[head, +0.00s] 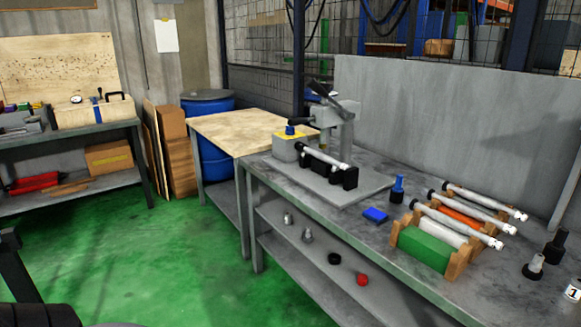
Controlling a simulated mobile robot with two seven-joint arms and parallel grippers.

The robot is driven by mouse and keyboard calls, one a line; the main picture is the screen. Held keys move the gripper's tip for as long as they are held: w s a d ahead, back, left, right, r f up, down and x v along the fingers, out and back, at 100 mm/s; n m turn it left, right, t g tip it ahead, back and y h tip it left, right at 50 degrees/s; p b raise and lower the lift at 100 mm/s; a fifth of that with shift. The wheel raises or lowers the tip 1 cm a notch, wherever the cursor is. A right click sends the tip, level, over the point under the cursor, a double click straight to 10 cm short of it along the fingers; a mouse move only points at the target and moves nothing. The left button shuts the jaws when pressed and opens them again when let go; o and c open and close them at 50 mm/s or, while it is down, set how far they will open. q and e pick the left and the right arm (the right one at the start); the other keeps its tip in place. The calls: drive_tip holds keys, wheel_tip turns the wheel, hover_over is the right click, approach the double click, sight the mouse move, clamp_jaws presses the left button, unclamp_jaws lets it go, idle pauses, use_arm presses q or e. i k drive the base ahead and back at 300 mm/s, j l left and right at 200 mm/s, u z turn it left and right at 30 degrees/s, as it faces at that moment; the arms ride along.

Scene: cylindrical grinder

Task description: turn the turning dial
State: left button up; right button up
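A small blue knob (290,130), which looks like the turning dial, sits on the yellow top of a grey box (287,150). The box is at the left end of the metal workbench, on a grey base plate (345,190) beside a press-like fixture (335,130). A white cylindrical rod (325,157) rests in black holders just in front of the box. The dial's markings and setting are too small to read. Neither of my grippers shows. Dark parts at the lower left edge look like my own body.
Several rods lie on a rack with a green block (424,250) at the bench's right. A blue block (376,215) and a blue-topped bottle (397,190) stand nearer. A wooden-topped table (235,128) adjoins the bench's left end. The green floor (190,250) in front is clear.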

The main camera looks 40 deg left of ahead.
sight(289, 131)
drive_tip(key=u, duration=1.25)
drive_tip(key=i+j+z, duration=0.1)
drive_tip(key=j, duration=0.3)
drive_tip(key=i+j+z, duration=0.15)
drive_tip(key=j, duration=0.25)
drive_tip(key=i+j+z, duration=0.1)
drive_tip(key=i+j, duration=0.15)
drive_tip(key=j, duration=0.15)
drive_tip(key=i+j+z, duration=0.1)
drive_tip(key=j, duration=0.35)
drive_tip(key=i+j+z, duration=0.1)
drive_tip(key=j, duration=0.35)
drive_tip(key=i, duration=0.05)
